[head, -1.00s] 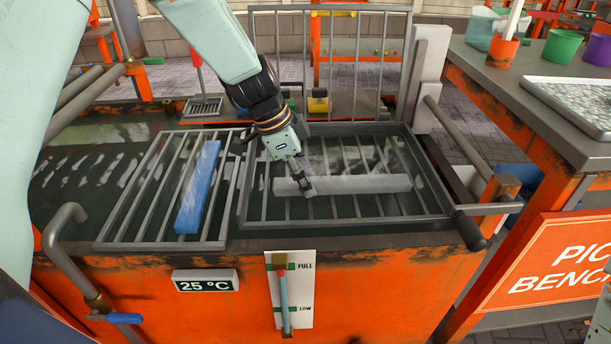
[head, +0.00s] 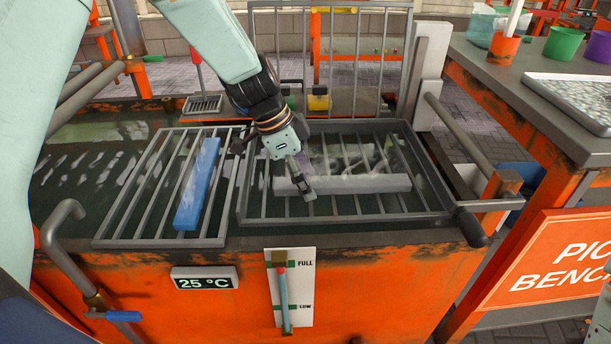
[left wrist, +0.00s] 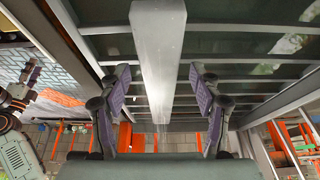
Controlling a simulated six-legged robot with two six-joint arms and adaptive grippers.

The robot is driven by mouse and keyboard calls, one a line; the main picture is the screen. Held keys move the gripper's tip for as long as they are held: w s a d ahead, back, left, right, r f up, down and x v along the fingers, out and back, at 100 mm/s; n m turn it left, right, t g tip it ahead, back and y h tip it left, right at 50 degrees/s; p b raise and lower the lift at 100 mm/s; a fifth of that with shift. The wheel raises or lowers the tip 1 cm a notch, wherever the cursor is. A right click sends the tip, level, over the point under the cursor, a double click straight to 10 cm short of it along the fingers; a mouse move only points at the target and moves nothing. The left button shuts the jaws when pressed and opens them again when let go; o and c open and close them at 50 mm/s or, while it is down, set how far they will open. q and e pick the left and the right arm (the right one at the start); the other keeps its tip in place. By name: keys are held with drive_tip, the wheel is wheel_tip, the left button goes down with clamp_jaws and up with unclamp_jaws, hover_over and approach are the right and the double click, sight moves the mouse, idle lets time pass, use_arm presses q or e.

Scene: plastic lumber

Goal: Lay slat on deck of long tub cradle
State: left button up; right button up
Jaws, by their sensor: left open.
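A pale grey slat (head: 365,184) lies flat across the bars of the right-hand grid deck (head: 271,211) over the tub. My left gripper (head: 306,190) is over the slat's left part in the head view, pointing down. In the left wrist view the slat (left wrist: 158,45) runs between the two open fingers of my left gripper (left wrist: 158,85), with a gap on each side. Whether the pads are level with the slat is unclear. A blue slat (head: 198,186) lies on the left grid (head: 152,243). A gripper, seemingly my right one (left wrist: 22,90), shows partly at the wrist view's left edge.
The cradle's upright grid (head: 331,62) stands behind the deck. A handle with a dark grip (head: 470,228) juts out at the right front. The orange bench (head: 540,85) with pots and a tray stands on the right.

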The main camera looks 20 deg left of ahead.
use_arm(q)
drive_tip(key=v, duration=1.2)
